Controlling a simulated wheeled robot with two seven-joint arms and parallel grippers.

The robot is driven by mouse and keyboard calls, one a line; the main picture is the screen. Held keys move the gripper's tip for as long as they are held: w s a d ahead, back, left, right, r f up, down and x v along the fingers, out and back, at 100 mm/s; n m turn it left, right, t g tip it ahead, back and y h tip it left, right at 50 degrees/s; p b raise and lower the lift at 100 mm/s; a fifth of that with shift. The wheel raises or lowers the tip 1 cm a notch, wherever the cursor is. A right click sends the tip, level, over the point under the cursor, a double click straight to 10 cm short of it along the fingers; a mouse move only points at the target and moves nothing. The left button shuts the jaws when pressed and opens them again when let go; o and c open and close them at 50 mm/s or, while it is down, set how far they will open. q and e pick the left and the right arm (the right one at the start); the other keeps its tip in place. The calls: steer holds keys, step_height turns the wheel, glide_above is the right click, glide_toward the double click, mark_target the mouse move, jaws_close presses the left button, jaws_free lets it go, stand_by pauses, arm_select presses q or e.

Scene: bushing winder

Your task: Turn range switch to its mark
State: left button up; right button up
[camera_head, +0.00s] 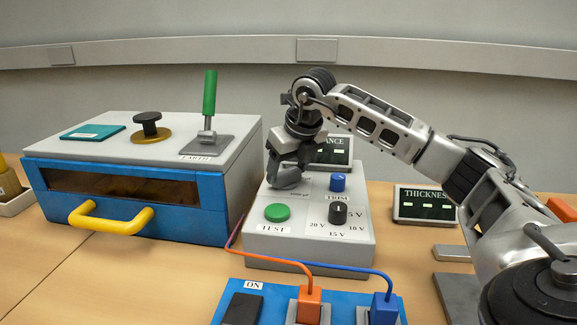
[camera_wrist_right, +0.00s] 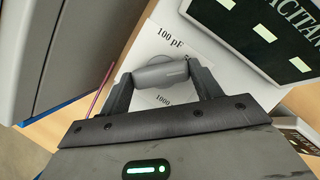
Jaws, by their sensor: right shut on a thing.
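The grey tester box (camera_head: 350,240) stands in the middle of the bench. My right gripper (camera_head: 285,178) reaches down over its upper left part. In the right wrist view, my fingers are shut on a grey rounded knob, which I take to be the range switch (camera_wrist_right: 160,73). I cannot make out the knob's pointer or a target mark. My left gripper is not in view.
Close by on the tester box are a blue TRIM knob (camera_head: 338,182), a black voltage knob (camera_head: 338,212) and a green TEST button (camera_head: 277,212). A display (camera_head: 333,152) stands behind. A blue-fronted box (camera_head: 150,210) with a green EARTH lever (camera_head: 209,98) is left. Orange and blue leads cross in front.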

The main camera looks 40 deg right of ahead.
steer(key=o, duration=1)
steer(key=p+v, duration=0.1)
steer(key=v, duration=1.5)
steer(key=shift+a, duration=0.1)
